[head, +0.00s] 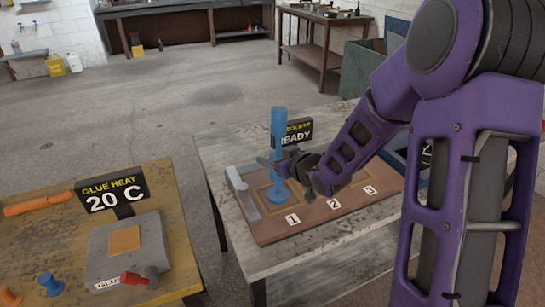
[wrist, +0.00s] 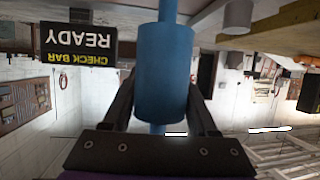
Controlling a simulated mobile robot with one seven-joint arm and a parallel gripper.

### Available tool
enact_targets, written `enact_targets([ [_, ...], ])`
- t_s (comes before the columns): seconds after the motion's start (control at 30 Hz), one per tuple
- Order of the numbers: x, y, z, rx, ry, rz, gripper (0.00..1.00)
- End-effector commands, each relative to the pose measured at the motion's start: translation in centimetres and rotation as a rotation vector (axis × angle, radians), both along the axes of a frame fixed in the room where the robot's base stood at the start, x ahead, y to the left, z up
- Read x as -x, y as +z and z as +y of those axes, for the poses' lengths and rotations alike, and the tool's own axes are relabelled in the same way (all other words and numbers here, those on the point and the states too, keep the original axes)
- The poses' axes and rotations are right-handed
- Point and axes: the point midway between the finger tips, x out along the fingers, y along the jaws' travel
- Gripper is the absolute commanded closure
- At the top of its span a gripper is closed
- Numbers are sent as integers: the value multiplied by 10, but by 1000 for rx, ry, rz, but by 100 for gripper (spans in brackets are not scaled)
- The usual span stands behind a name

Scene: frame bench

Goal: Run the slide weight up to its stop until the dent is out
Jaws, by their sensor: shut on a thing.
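A blue slide puller (head: 278,128) stands upright at the left of a brown panel (head: 330,208), near the label 1 (head: 292,219). My gripper (head: 277,164) is shut around the blue tool low on its shaft in the head view. In the wrist view, which is upside down, the thick blue slide weight (wrist: 163,75) sits between the two fingers (wrist: 160,115), with narrower blue rod above and below it. The dent itself cannot be made out. The arm and fingers hide part of the panel and tool.
A CHECK BAR READY sign (head: 296,133) stands just behind the tool. A pale metal bar (head: 242,192) lies at the panel's left edge. On the yellow bench, a GLUE HEAT sign (head: 112,193) reads 20 C beside a grey heater (head: 107,262) and blue tabs (head: 51,284). Floor separates the benches.

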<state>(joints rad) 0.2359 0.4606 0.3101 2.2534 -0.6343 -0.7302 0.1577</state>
Motion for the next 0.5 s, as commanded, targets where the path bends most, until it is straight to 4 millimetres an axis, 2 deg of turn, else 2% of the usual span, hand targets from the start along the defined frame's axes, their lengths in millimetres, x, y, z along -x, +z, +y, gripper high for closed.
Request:
enact_targets([
  [0.5, 0, -34, 0, 0, -1, -1, 100],
])
